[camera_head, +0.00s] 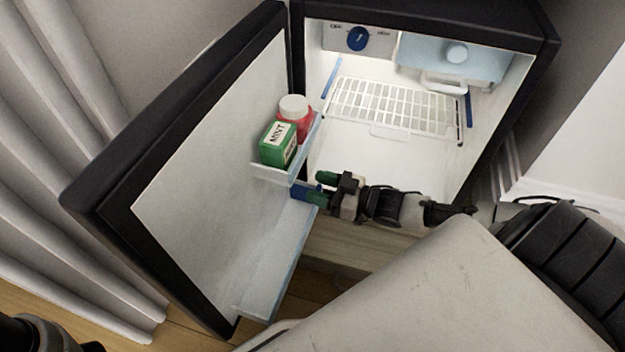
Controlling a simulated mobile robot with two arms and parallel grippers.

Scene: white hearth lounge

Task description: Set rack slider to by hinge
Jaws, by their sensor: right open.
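The small fridge's door (190,170) stands open to the left, its hinge side (294,60) meeting the cabinet. A pale upper door rack (272,174) holds a green mint box and a red jar. A pale blue lower rack (277,268) runs along the door below it. A small dark blue piece (300,191), which looks like the slider, shows just below the upper rack. My right gripper (321,187) reaches in from the right, open, with its green-tipped fingers at this piece. I cannot tell whether they touch it. My left gripper is not in view.
Inside the lit fridge are a white wire shelf (395,108), a blue dial (358,39) and a pale blue freezer flap (450,60). The green box (278,145) and white-capped red jar (294,108) stand above my right fingers. A curtain (55,190) hangs left of the door.

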